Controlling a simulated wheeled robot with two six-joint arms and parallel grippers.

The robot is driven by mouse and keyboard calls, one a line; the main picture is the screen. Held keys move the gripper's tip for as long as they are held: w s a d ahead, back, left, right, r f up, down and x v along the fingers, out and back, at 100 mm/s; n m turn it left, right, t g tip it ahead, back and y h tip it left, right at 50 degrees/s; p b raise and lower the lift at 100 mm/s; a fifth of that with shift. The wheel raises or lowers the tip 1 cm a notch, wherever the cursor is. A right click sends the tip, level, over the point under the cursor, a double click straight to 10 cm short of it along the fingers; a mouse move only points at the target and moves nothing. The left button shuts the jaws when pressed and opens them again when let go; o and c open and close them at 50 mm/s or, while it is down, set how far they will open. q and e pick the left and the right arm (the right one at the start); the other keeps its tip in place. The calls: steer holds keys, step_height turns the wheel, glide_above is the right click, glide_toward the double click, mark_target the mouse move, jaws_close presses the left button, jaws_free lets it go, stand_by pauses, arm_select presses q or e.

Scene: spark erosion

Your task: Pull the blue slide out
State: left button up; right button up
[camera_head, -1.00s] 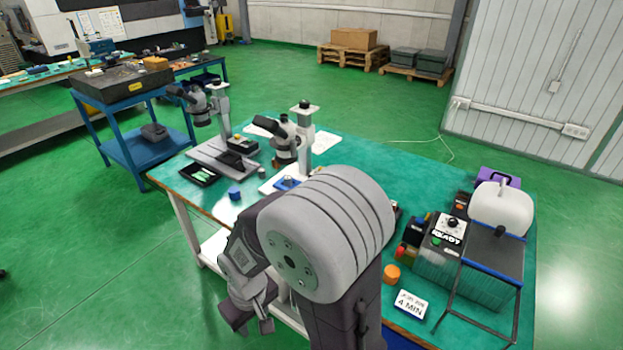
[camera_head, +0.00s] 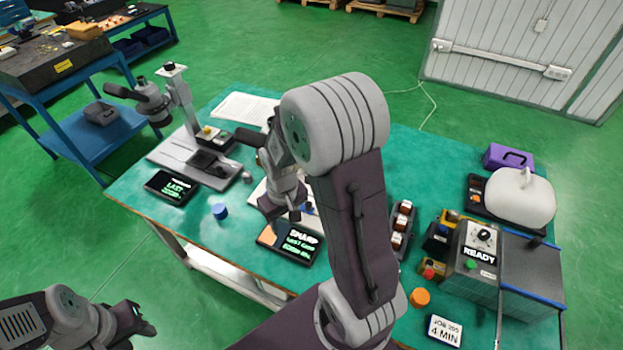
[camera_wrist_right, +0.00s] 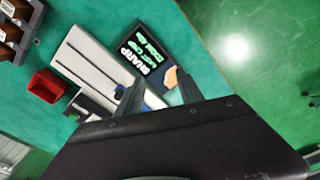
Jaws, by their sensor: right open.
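A small blue part (camera_head: 308,206), possibly the blue slide, shows beside my right gripper (camera_head: 283,214) on a pale device base. My arm and gripper hide most of that device. In the right wrist view my right gripper (camera_wrist_right: 158,97) is open, its fingers spread over the edge of a dark display (camera_wrist_right: 146,58) with green text and a white base with a grey rail (camera_wrist_right: 95,62).
A blue cylinder (camera_head: 219,211) stands on the green table, left of the dark display (camera_head: 290,242). A microscope stand (camera_head: 180,95) is at back left. An orange cylinder (camera_head: 419,297), a card (camera_head: 444,330) and a READY box (camera_head: 476,250) are at right. A red bin (camera_wrist_right: 46,85) shows in the wrist view.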

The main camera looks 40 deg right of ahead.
steer(key=w+d+r+p, duration=0.5)
steer(key=w+d+p, duration=0.2)
steer(key=d, duration=0.1)
steer(key=p, duration=0.3)
glide_above(309, 203)
steer(key=f, duration=0.2)
steer(key=shift+g, duration=0.4)
step_height(309, 203, down, 14)
steer(key=p, duration=0.3)
steer(key=shift+a+f, duration=0.1)
steer(key=shift+f, duration=0.1)
arm_select(q)
step_height(309, 203, up, 18)
steer(key=shift+w+f, duration=0.2)
steer(key=shift+w, duration=0.15)
arm_select(e)
jaws_close()
steer(key=shift+r, duration=0.1)
